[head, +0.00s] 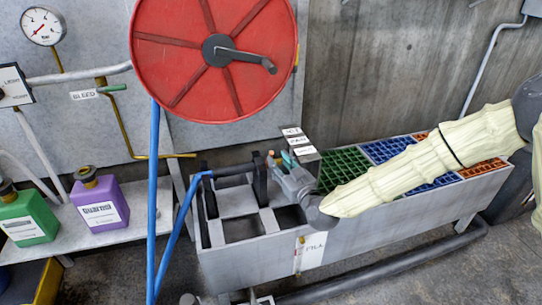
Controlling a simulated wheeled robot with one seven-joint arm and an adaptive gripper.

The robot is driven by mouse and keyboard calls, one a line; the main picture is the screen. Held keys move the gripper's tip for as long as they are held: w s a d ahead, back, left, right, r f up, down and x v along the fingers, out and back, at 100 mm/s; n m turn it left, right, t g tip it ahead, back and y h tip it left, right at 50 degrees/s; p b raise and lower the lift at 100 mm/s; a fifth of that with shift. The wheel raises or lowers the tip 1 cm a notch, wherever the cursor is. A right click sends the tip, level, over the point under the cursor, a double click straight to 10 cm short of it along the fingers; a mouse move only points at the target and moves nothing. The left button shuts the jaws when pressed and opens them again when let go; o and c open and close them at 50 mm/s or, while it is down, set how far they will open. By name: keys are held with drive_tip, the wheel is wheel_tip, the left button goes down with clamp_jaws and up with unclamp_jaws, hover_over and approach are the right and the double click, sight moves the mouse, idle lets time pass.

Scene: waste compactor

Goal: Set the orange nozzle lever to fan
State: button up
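A small orange-brown tip (271,154), which looks like the nozzle lever, shows just left of my gripper in the head view. My gripper (283,161) is at the nozzle end, with a teal part at its fingers. Whether it touches the lever and how far the fingers are apart cannot be made out. The dark nozzle (234,171) lies in a black cradle above the grey trough and joins a blue hose (187,215). A stack of white labels (298,143) stands behind my gripper; the middle one seems to read FAN. The lever's exact setting is unclear.
A large red reel (176,60) hangs above the trough (340,238). Green (345,168), blue and orange grates fill its right part, under my arm. A purple jug (97,200) and a green jug (27,218) stand on a shelf at left. A pipe runs along the floor in front.

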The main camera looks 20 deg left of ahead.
sight(271, 154)
drive_tip(key=shift+b+x, duration=0.3)
drive_tip(key=shift+x, duration=2.65)
drive_tip(key=shift+f, duration=0.1)
drive_tip(key=shift+c, duration=0.2)
clamp_jaws()
